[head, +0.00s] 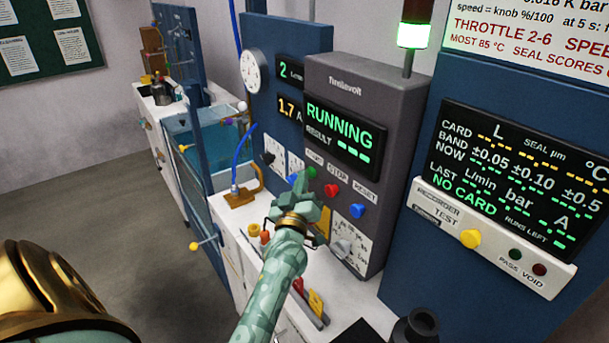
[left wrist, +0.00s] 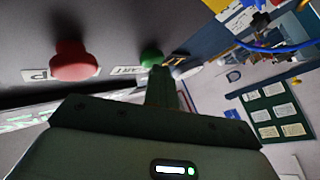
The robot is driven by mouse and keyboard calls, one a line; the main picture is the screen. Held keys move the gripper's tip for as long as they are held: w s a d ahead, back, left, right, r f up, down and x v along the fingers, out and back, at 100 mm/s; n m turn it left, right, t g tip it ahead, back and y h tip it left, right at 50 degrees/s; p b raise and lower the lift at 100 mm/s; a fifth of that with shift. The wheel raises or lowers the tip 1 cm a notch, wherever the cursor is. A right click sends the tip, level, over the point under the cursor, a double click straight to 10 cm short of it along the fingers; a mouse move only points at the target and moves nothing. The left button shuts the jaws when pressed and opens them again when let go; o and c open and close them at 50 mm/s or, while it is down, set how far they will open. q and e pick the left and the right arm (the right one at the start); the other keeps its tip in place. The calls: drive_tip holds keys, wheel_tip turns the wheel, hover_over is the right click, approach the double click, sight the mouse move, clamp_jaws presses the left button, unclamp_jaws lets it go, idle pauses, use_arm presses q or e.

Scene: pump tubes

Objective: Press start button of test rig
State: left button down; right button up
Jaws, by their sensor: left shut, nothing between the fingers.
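The test rig (head: 395,95) is a grey cabinet whose screen reads "RUNNING" in green, with "RESULT" and dashes below. Its green start button (head: 311,172) shows just beyond my left gripper's tip, and also in the left wrist view (left wrist: 151,56). The red stop button (head: 332,190) sits to its right and shows large in the left wrist view (left wrist: 74,61). The blue reset button (head: 357,210) is further right. My left gripper (head: 300,182) is shut and empty, its fingertips at the green button; whether they touch it I cannot tell. My right gripper is not in view.
A recorder panel (head: 480,235) with a yellow knob and a "NO CARD" display stands at the right. A lamp (head: 413,36) on the rig glows green. A white bench (head: 345,300) below holds small tools. A blue tube (head: 243,150) stands left of the rig.

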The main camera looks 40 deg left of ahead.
use_arm(q)
drive_tip(key=shift+w+d+r, duration=0.1)
drive_tip(key=shift+r, duration=0.1)
drive_tip(key=shift+p, duration=0.3)
drive_tip(key=s, duration=0.1)
drive_tip(key=s+a+p, duration=0.1)
drive_tip(key=s, duration=0.1)
drive_tip(key=s+p, duration=0.1)
drive_tip(key=s, duration=0.1)
drive_tip(key=shift+s+a+f, duration=0.2)
drive_tip(key=shift+s+a, duration=0.05)
drive_tip(key=shift+a, duration=0.1)
idle(0.5)
